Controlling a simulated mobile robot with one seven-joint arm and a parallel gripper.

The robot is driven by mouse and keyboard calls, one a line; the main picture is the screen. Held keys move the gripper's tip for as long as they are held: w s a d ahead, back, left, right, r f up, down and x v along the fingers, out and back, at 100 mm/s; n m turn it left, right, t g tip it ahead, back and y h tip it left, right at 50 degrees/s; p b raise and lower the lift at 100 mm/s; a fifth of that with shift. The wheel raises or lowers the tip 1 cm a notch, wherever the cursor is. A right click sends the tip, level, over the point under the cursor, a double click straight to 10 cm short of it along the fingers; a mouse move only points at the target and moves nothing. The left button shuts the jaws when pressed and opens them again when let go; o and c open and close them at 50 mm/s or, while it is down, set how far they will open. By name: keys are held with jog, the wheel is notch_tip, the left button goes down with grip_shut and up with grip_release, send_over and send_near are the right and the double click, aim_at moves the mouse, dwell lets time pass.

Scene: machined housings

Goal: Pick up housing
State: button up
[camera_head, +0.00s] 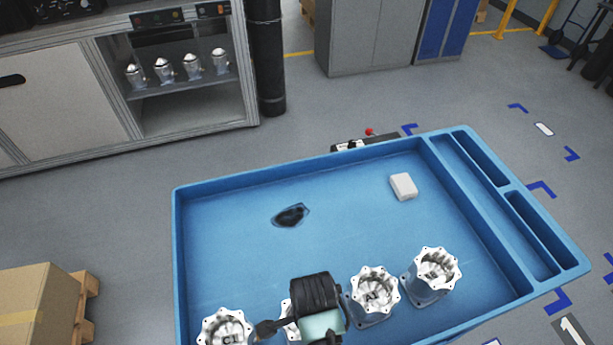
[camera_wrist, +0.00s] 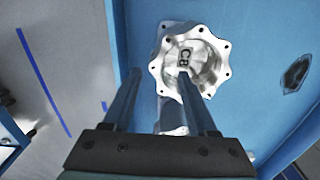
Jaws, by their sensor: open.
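Several silvery machined housings with scalloped flanges stand in the blue tray (camera_head: 300,180) along its near side. In the head view one housing (camera_head: 224,327) is at the near left, one (camera_head: 374,290) is right of my arm, and one (camera_head: 437,270) is farther right. Another is mostly hidden behind my arm. In the wrist view a housing (camera_wrist: 190,62) with a dark "CB" mark inside lies just beyond my gripper (camera_wrist: 157,85). The gripper is open, its right finger overlapping the housing's near rim in the picture. I cannot tell whether they touch. My gripper's fingertips are hidden in the head view.
A white block (camera_head: 403,186) and a dark patch (camera_head: 290,215) are on the tray floor, which is otherwise clear in the middle. The tray has raised walls and narrow compartments at right. A machine cabinet (camera_head: 60,100) holding several metal parts stands behind; a cardboard box (camera_head: 40,305) is at left.

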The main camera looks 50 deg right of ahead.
jog(key=f, duration=0.3)
jog(key=shift+s+a+f+p, duration=0.1)
jog(key=shift+s+f+p, duration=0.15)
jog(key=shift+p, duration=0.15)
jog(key=shift+w+f, duration=0.1)
jog(key=shift+f, duration=0.65)
grip_shut()
dwell(0.4)
jog(key=shift+w+r, duration=0.1)
jog(key=shift+r, duration=0.1)
